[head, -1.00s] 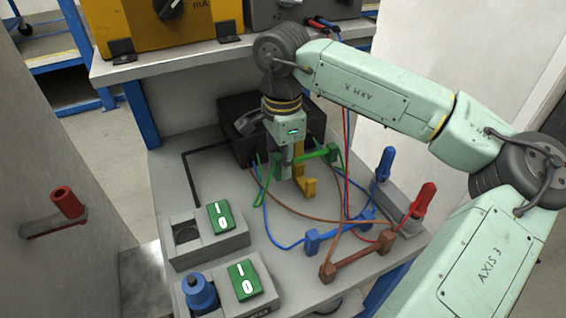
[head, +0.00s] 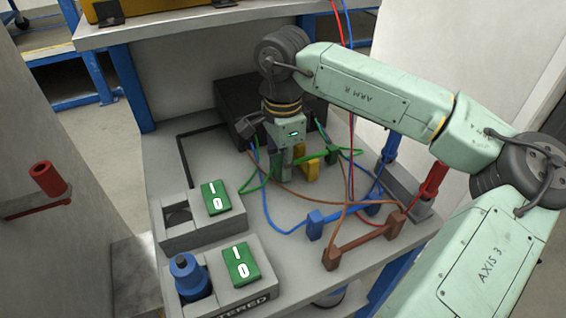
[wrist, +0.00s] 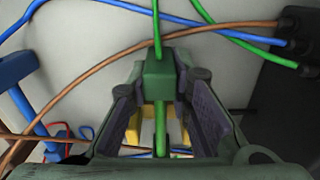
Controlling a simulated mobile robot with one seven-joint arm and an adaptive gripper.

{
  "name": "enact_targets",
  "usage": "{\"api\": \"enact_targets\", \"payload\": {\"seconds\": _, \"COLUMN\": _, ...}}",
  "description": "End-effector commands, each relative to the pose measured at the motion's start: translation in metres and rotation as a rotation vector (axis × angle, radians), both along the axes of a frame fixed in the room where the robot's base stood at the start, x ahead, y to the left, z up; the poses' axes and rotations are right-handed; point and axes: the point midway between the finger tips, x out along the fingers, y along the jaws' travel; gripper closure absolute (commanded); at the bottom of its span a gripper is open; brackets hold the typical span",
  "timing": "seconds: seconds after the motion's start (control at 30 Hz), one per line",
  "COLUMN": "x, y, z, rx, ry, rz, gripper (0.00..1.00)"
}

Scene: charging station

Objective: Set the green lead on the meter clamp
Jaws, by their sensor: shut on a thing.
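The green lead (head: 317,155) has a green bar with blocks at its ends and green wires. My gripper (head: 288,160) is shut on one end of it, and the block (wrist: 158,72) sits between the fingers in the wrist view. The bar runs right from the gripper in the head view. A yellow bracket (head: 309,170), which looks like the meter clamp, stands just under and beside the bar. Yellow also shows below the bar in the wrist view (wrist: 146,132). Whether bar and bracket touch is hidden.
A blue lead (head: 345,218) and a brown lead (head: 362,244) lie right of centre, with wires crossing the bench. A black box (head: 240,105) stands behind the gripper. Switch boxes with green rockers (head: 216,197) are at the front left. Red (head: 433,180) and blue handles (head: 389,148) stand at right.

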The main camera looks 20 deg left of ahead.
Motion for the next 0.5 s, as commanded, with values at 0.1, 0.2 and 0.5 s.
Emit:
{"api": "enact_targets", "payload": {"seconds": 0.1, "x": 0.0000, "y": 0.0000, "z": 0.0004, "rx": 0.000, "ry": 0.000, "rz": 0.000, "gripper": 1.00}}
{"api": "enact_targets", "payload": {"seconds": 0.2, "x": 0.0000, "y": 0.0000, "z": 0.0004, "rx": 0.000, "ry": 0.000, "rz": 0.000, "gripper": 0.77}}
{"api": "enact_targets", "payload": {"seconds": 0.5, "x": 0.0000, "y": 0.0000, "z": 0.0004, "rx": 0.000, "ry": 0.000, "rz": 0.000, "gripper": 0.57}}
